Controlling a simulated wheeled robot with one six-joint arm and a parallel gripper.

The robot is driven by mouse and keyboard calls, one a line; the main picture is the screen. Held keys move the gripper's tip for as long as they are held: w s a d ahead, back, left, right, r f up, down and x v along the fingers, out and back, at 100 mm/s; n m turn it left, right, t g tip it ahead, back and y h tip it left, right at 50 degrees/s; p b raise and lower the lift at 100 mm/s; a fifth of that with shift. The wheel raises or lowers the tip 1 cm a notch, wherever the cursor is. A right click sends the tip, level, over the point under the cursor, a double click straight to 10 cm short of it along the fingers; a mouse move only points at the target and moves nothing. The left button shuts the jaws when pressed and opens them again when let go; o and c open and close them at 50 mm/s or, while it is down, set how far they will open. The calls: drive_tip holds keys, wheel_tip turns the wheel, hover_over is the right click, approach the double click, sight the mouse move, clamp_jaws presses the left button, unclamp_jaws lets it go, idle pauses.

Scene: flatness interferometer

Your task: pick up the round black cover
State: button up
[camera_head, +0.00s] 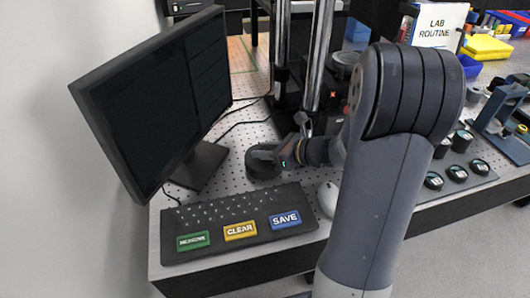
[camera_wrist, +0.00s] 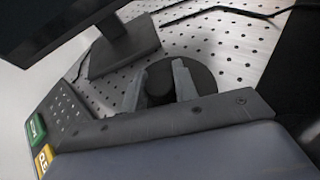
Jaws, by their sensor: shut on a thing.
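The round black cover (camera_head: 262,163) is at the table area between the monitor stand and the metal posts in the head view. In the wrist view the cover (camera_wrist: 199,75) shows as a dark disc with a raised black knob (camera_wrist: 159,82) in its middle. My gripper (camera_head: 275,154) reaches it from the right in the head view. In the wrist view the two pale fingers of my gripper (camera_wrist: 158,88) stand on either side of the knob, shut on it. I cannot tell whether the cover rests on the perforated plate or is just above it.
A monitor (camera_head: 160,95) stands at the left, close to the cover. A keyboard (camera_head: 235,222) with coloured keys lies in front, and a mouse (camera_head: 327,198) sits beside it. Metal posts (camera_head: 318,60) rise behind. Several small round pieces (camera_head: 457,173) sit at the right.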

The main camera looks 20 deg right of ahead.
drive_tip(key=shift+s+a+r, duration=0.1)
drive_tip(key=shift+a+r, duration=0.25)
drive_tip(key=shift+r, duration=0.05)
drive_tip(key=s+a+r, duration=0.5)
drive_tip(key=a+r, duration=0.2)
drive_tip(key=a, duration=0.5)
drive_tip(key=shift+s, duration=0.15)
